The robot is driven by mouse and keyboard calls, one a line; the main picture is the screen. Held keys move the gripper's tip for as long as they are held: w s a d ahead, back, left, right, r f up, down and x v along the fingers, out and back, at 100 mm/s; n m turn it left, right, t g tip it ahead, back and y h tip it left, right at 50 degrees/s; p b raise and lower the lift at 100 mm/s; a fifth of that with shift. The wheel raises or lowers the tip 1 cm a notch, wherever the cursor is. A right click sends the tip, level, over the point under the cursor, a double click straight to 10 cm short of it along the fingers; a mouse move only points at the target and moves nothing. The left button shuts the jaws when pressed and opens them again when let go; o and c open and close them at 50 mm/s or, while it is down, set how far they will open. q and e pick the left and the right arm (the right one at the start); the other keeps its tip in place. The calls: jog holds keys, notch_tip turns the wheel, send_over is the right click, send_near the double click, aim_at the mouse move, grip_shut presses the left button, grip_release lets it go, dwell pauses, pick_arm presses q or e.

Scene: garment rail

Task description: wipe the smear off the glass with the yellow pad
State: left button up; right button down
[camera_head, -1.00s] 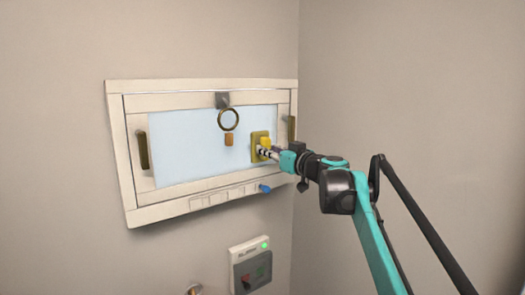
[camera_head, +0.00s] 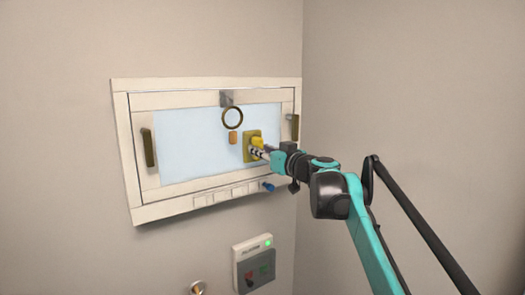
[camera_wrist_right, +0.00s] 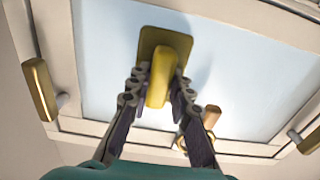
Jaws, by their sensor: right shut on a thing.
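The pale blue glass (camera_head: 185,145) sits in a cream frame on the wall; it also shows in the right wrist view (camera_wrist_right: 228,70). I cannot make out a smear on it. The yellow pad (camera_head: 248,137) has a flat olive-yellow plate against the right part of the glass, though exact contact is hard to tell. In the right wrist view, the pad's plate (camera_wrist_right: 162,42) is beyond its yellow handle. My right gripper (camera_wrist_right: 160,82) is shut on that handle, one finger on each side. My right gripper (camera_head: 259,149) reaches in from the right. My left gripper is out of view.
A ring (camera_head: 232,118) with an orange tag (camera_head: 233,138) hangs before the glass, just left of the pad. Brass handles stand out at left (camera_head: 149,147) and right (camera_head: 294,127). A blue knob (camera_head: 267,186) and a control box (camera_head: 252,264) are below.

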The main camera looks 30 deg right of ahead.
jog(key=shift+s+d, duration=0.2)
jog(key=shift+s, duration=2.65)
jog(key=s, duration=0.3)
jog(key=shift+d, duration=0.1)
jog(key=shift+f, duration=0.1)
